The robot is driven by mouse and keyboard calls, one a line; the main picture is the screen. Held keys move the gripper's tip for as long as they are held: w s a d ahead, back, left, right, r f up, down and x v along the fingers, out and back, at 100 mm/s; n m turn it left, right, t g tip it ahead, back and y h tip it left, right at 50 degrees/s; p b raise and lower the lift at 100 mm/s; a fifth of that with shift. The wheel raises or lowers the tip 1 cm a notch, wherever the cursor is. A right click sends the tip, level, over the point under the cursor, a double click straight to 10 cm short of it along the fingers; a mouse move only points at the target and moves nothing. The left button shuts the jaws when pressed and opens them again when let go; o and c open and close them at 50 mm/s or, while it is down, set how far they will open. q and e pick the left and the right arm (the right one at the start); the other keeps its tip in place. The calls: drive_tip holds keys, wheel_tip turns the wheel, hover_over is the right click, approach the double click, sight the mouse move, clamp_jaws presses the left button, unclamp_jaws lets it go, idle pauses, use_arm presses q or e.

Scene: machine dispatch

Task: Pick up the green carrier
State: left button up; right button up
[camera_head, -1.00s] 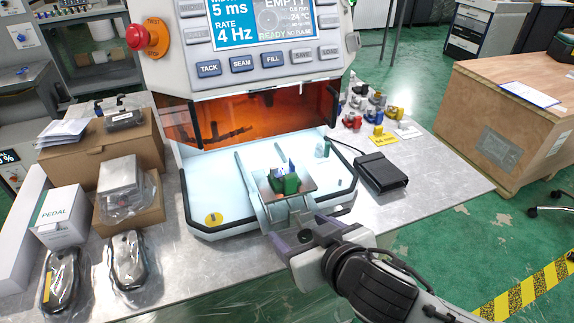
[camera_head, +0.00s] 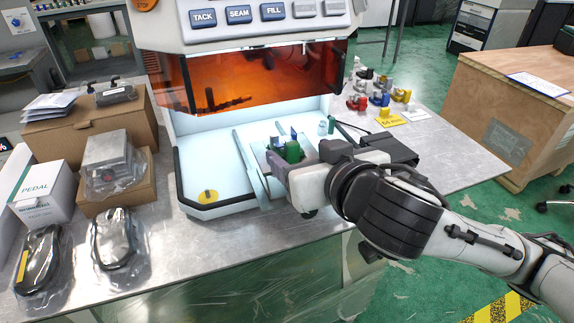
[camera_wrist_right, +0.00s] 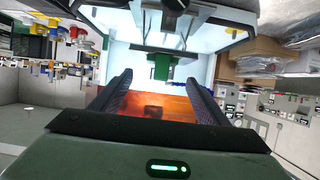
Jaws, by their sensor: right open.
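The green carrier (camera_head: 293,152) sits on a small grey plate at the front of the machine's white work tray, with a small blue piece beside it. In the right wrist view the green carrier (camera_wrist_right: 160,66) is ahead of the fingertips, near the middle between them. My right gripper (camera_wrist_right: 161,80) is open, with its two dark fingers apart and nothing between them. In the head view its hand is just in front of the carrier and hides part of it and the plate. My left gripper is not in view.
The machine's orange window (camera_head: 262,78) stands behind the tray. A black case (camera_head: 388,150) lies right of the hand. Several coloured parts (camera_head: 380,97) stand at the back right. Boxes (camera_head: 85,130) and bagged pedals (camera_head: 122,245) fill the left of the table.

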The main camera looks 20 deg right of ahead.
sight(287, 143)
drive_tip(key=shift+a+f+b, duration=0.1)
drive_tip(key=shift+f+b, duration=0.2)
drive_tip(key=shift+b, duration=0.2)
drive_tip(key=shift+r+p+x, duration=0.25)
drive_tip(key=shift+p+x, duration=0.05)
drive_tip(key=shift+x, duration=3.6)
drive_tip(key=shift+w+r, duration=0.1)
drive_tip(key=shift+r, duration=0.05)
drive_tip(key=c, duration=1.2)
